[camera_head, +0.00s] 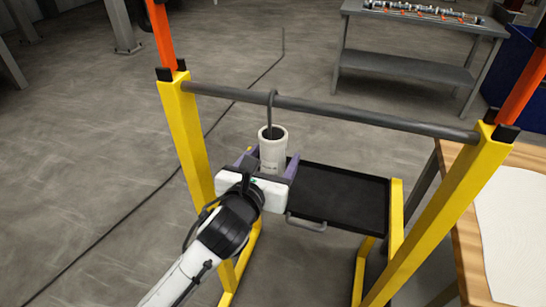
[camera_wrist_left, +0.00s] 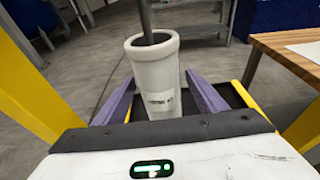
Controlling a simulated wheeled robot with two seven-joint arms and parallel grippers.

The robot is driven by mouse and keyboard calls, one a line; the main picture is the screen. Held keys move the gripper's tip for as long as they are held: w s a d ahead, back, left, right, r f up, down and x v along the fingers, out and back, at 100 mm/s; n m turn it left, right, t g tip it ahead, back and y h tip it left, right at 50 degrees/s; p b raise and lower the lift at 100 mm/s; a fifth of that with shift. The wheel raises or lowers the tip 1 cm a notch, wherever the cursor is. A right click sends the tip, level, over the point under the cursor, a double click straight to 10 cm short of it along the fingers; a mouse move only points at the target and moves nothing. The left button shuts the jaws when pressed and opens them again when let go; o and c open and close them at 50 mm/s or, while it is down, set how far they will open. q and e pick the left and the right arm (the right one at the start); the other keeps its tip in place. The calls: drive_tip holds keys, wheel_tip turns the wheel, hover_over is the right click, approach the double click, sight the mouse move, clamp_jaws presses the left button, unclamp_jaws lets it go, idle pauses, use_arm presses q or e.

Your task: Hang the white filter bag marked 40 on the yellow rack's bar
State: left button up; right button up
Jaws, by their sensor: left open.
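The white filter bag (camera_head: 272,152) is an upright white cylinder with an open top, below the yellow rack's grey bar (camera_head: 350,115). A dark hook (camera_head: 270,112) curves over the bar and runs down into the bag's mouth. The bag also shows in the left wrist view (camera_wrist_left: 155,75), with small dark print that I cannot read surely. My left gripper (camera_head: 268,166) is open, its purple fingers on either side of the bag; in the left wrist view (camera_wrist_left: 160,92) gaps show between fingers and bag. The bag's bottom is hidden by my gripper. My right gripper is out of view.
The yellow rack's left post (camera_head: 190,130) and right post (camera_head: 450,205) flank my arm. A black tray (camera_head: 345,198) sits low behind the gripper. A wooden table (camera_head: 465,235) stands at right, a grey bench (camera_head: 400,66) at the back. Floor at left is mostly clear.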

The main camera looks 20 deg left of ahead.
use_arm(q)
drive_tip(key=v, duration=1)
drive_tip(key=s+f+n+g+h, duration=0.1)
drive_tip(key=s+f+n+g, duration=0.15)
drive_tip(key=f+n, duration=0.6)
drive_tip(key=s+f+n+g+h, duration=0.1)
drive_tip(key=s+f+n+g, duration=0.15)
drive_tip(key=f+n, duration=0.65)
drive_tip(key=s+a+f+n+g, duration=0.1)
drive_tip(key=s+a+f+n, duration=0.1)
drive_tip(key=s+f+n, duration=0.9)
wheel_tip(320, 180, down, 3)
drive_tip(key=n, duration=0.6)
drive_tip(key=shift+s+a+g, duration=0.2)
drive_tip(key=shift+s+g, duration=0.15)
drive_tip(key=shift+g, duration=0.05)
drive_tip(key=shift+r, duration=0.1)
